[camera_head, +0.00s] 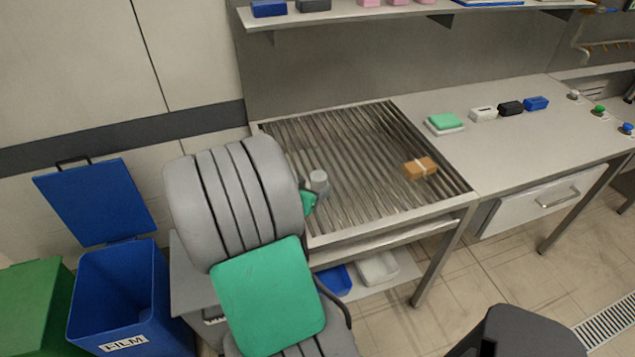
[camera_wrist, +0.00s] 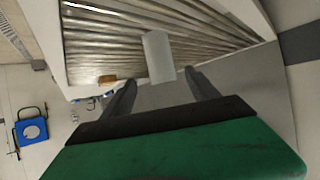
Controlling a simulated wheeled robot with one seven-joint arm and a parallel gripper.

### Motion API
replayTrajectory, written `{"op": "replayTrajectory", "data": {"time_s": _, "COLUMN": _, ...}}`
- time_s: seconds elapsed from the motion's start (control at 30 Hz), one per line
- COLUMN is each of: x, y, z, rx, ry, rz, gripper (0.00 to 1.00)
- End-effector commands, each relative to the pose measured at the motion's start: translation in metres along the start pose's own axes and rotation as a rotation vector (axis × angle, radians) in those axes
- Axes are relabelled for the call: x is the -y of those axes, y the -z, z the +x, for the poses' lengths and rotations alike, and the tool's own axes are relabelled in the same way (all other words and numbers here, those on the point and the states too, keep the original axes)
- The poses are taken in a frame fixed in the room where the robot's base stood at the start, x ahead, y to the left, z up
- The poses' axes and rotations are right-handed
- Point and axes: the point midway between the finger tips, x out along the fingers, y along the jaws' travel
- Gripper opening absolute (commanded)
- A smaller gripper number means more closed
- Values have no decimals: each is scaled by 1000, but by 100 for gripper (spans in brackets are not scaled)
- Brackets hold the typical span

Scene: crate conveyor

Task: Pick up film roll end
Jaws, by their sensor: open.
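The film roll end looks like a short pale grey cylinder (camera_head: 318,178) at the left part of the roller conveyor. In the wrist view the pale roll (camera_wrist: 158,55) lies ahead of my gripper (camera_wrist: 161,77), in line with the gap between the two dark fingers. My gripper is open and holds nothing. In the head view my grey and green arm hides most of the gripper; only a small green part shows beside the roll. I cannot tell whether the fingertips touch the roll.
A brown banded block (camera_head: 420,168) lies on the right of the conveyor (camera_head: 455,199). A blue bin labelled FILM (camera_head: 125,300) stands open at left beside a green bin (camera_head: 35,305). A green-topped pad (camera_head: 445,122) and small boxes sit on the right bench.

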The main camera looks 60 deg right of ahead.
Motion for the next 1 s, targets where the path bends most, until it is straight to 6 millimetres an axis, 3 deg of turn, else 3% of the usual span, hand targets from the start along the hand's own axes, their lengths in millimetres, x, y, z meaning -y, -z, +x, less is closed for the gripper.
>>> {"op": "replayTrajectory", "data": {"time_s": 0.33, "x": 2, "y": 1, "z": 52, "rx": 5, "ry": -1, "rz": -3, "gripper": 69}}
{"op": "replayTrajectory", "data": {"time_s": 0.6, "x": 3, "y": 0, "z": 58, "rx": 3, "ry": 4, "rz": -2, "gripper": 69}}
{"op": "replayTrajectory", "data": {"time_s": 1.0, "x": 3, "y": 0, "z": 58, "rx": 3, "ry": 4, "rz": -3, "gripper": 37}}
